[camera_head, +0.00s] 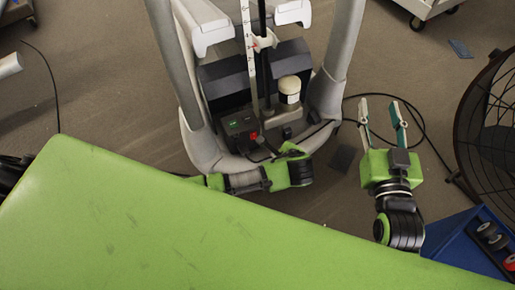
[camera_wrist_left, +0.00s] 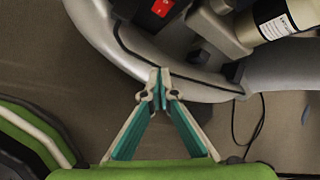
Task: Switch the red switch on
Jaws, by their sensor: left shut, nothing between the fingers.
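The red switch (camera_head: 254,135) sits on a dark box with small green lights, on the elliptical's base. It also shows at the top edge of the left wrist view (camera_wrist_left: 161,8), partly cut off. My left gripper (camera_wrist_left: 160,88) is shut and empty, with its teal-lined fingertips together over the base's grey curved frame, apart from the switch in the picture. In the head view, my left wrist is just below and right of the switch, and its fingers are hard to make out. My right gripper (camera_head: 381,104) is open and empty, well to the right of the elliptical.
The elliptical's grey frame (camera_head: 335,60) rises on both sides of the switch. A white-capped cylinder (camera_head: 289,88) stands right of it. A black fan (camera_head: 490,110) and a blue bin (camera_head: 465,250) are at the right. A cable (camera_head: 432,145) lies on the floor.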

